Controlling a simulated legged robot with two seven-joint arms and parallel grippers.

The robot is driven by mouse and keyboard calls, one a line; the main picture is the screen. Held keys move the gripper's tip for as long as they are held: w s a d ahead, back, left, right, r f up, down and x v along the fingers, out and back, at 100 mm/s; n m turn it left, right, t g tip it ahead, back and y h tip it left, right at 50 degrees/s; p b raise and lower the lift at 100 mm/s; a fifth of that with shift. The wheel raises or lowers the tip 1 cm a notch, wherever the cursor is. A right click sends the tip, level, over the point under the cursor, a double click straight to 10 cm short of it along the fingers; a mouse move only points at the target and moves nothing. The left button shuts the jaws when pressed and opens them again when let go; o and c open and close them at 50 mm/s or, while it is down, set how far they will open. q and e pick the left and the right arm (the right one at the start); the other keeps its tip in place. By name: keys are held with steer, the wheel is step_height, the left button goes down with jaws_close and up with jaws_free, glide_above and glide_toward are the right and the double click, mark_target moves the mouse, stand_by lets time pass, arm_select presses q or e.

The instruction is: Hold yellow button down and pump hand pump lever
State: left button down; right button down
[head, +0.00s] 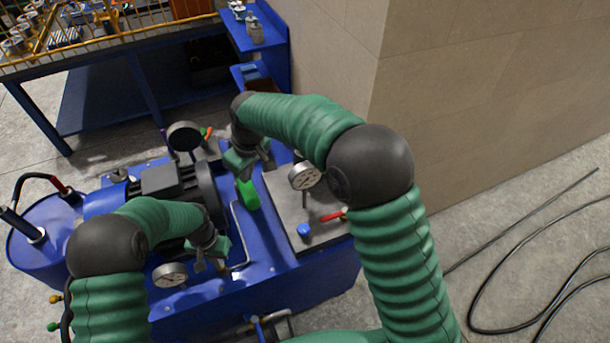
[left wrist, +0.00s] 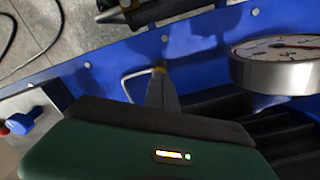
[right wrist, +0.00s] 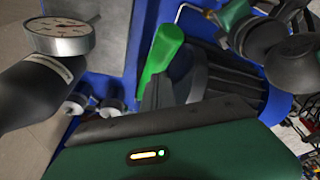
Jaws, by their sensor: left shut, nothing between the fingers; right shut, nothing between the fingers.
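The yellow button (left wrist: 159,68) shows in the left wrist view at the tip of my left gripper (left wrist: 163,92). My left gripper is shut and empty, pointing down at the button and partly covering it; I cannot tell whether the button is pressed. In the head view, my left gripper (head: 213,262) is low over the blue machine's front part and hides the button. The green hand pump lever (head: 248,194) stands behind it, also seen in the right wrist view (right wrist: 164,48). My right gripper (head: 242,170) is shut and empty right beside the lever's handle; contact is unclear.
A gauge (head: 170,274) stands left of my left gripper. Another gauge (head: 305,176), a red handle (head: 334,215) and a blue knob (head: 303,230) are on the grey plate at right. A black motor (head: 172,185) lies behind. Black hoses (head: 480,300) lie on the floor.

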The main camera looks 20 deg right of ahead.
mark_target(248, 187)
stand_by(0.3)
steer(key=shift+s+d+x, duration=0.1)
steer(key=shift+s+x, duration=0.1)
steer(key=shift+x, duration=0.75)
steer(key=shift+s+d+x, duration=0.15)
steer(key=shift+s+x, duration=0.05)
steer(key=shift+x, duration=0.75)
steer(key=shift+w+a+v, duration=0.1)
steer(key=shift+w+v, duration=0.1)
steer(key=shift+v, duration=0.7)
steer(key=shift+w+a+v, duration=0.1)
steer(key=shift+w+v, duration=0.05)
steer(key=shift+v, duration=0.75)
steer(key=shift+r, duration=0.1)
arm_select(q)
steer(key=shift+r, duration=3.05)
steer(key=shift+r, duration=0.1)
arm_select(e)
steer(key=shift+w+r, duration=0.1)
